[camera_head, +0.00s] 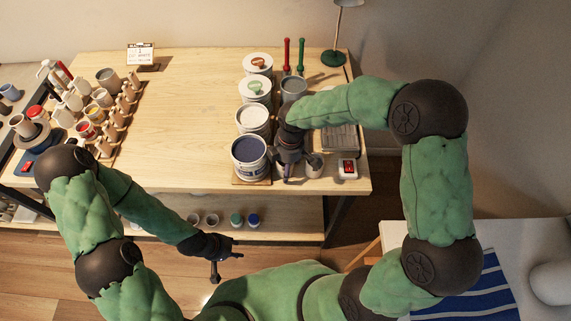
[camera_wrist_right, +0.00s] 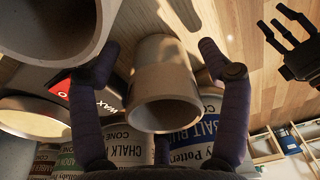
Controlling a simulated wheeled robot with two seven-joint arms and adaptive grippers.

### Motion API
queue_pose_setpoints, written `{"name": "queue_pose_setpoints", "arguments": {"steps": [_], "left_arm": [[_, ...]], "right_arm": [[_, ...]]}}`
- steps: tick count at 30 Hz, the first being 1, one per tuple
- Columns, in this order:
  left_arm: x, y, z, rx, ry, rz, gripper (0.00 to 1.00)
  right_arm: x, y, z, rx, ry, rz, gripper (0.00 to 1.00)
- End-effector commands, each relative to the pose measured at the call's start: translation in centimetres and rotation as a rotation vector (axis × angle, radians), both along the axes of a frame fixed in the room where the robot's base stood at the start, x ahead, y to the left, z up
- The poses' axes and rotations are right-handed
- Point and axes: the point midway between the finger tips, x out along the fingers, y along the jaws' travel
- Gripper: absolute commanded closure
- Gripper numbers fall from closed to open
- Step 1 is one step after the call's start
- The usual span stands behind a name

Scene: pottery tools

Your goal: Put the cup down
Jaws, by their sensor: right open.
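A plain grey-brown cup (camera_wrist_right: 165,85) is between the spread fingers of my right gripper (camera_wrist_right: 162,90) in the right wrist view. Its mouth faces the camera, and a gap shows on both sides of it. In the head view my right gripper (camera_head: 290,165) is low over the table's front right part, beside the dark-blue bucket; its fingers and the cup between them are partly hidden there. A cup (camera_head: 314,166) shows just right of it. My left gripper (camera_head: 226,254) is empty, fingers apart, in front of the table; it also shows in the right wrist view (camera_wrist_right: 292,38).
Buckets of dark blue (camera_head: 249,151) and white (camera_head: 253,120) glaze stand left of my right gripper, with lidded ones behind. Many cups stand on a rack (camera_head: 118,140) at left. The table's middle (camera_head: 190,110) is clear.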

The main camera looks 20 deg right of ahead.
Motion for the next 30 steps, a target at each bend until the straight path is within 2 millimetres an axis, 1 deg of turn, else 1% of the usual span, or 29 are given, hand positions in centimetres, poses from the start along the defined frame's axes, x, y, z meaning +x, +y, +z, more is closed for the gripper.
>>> {"name": "queue_pose_setpoints", "arguments": {"steps": [5,12,18,21,24,30], "left_arm": [[0.0,0.0,0.5,0.000,0.000,0.000,0.60],[0.0,0.0,1.6,0.000,0.000,0.000,0.60],[0.0,0.0,2.2,0.000,0.000,0.000,0.60],[0.0,0.0,2.4,0.000,0.000,0.000,0.60],[0.0,0.0,2.5,0.000,0.000,0.000,0.60],[0.0,0.0,2.6,0.000,0.000,0.000,0.60]], "right_arm": [[0.1,-0.1,1.7,0.000,-0.003,0.000,0.23],[0.0,-0.5,6.4,0.001,-0.004,0.000,0.23],[-0.1,-0.8,9.9,0.000,-0.002,0.000,0.23],[-0.1,-0.9,11.1,0.000,-0.002,-0.001,0.23],[-0.1,-1.0,11.9,0.000,-0.002,0.000,0.23],[-0.2,-1.0,12.2,0.000,0.000,0.000,0.23]]}}
